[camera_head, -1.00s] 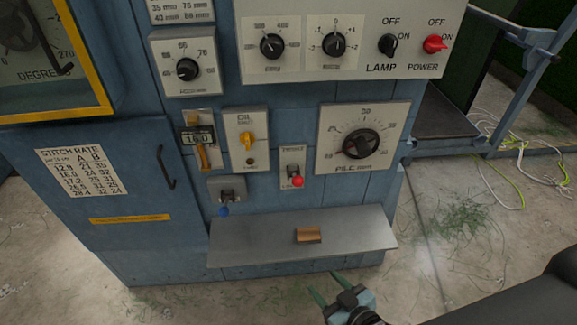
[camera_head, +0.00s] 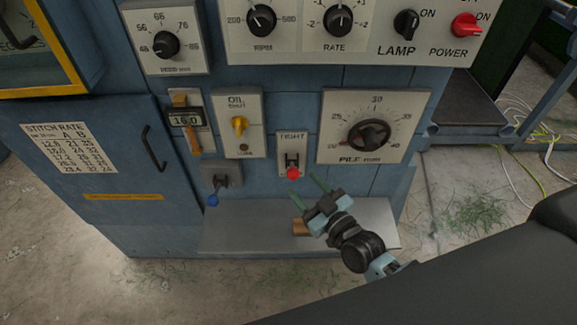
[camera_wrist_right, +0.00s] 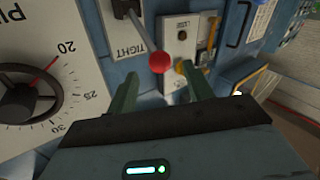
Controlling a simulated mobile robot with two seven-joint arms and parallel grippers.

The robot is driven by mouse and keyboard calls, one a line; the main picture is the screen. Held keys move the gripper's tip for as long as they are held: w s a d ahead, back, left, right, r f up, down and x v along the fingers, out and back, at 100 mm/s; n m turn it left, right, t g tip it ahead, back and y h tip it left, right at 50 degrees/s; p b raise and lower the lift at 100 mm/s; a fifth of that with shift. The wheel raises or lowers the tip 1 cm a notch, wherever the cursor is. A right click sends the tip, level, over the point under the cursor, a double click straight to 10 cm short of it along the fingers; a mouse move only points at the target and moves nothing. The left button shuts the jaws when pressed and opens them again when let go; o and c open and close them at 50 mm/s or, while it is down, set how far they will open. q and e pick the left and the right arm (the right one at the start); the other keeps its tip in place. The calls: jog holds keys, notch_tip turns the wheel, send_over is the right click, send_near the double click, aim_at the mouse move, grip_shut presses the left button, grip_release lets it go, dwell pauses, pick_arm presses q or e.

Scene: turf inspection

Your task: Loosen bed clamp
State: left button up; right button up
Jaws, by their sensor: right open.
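A small lever with a red ball knob (camera_head: 293,173) stands on a pale plate (camera_head: 284,141) marked TIGHT, on the blue machine front. The wrist view shows the red knob (camera_wrist_right: 159,62) and the lettering TIGHT upside down. My right gripper (camera_head: 307,187) is open and empty, with its green fingers pointing up at the machine just below and right of the knob. In the wrist view the knob appears between and just beyond the open fingers (camera_wrist_right: 162,88). I cannot tell whether they touch it. My left gripper is not in view.
The pile dial (camera_head: 369,135) is close on the right.

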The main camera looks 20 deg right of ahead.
aim_at(295, 176)
jog(key=shift+x, duration=3.85)
jog(key=shift+c, duration=0.4)
jog(key=shift+f, duration=0.1)
grip_shut()
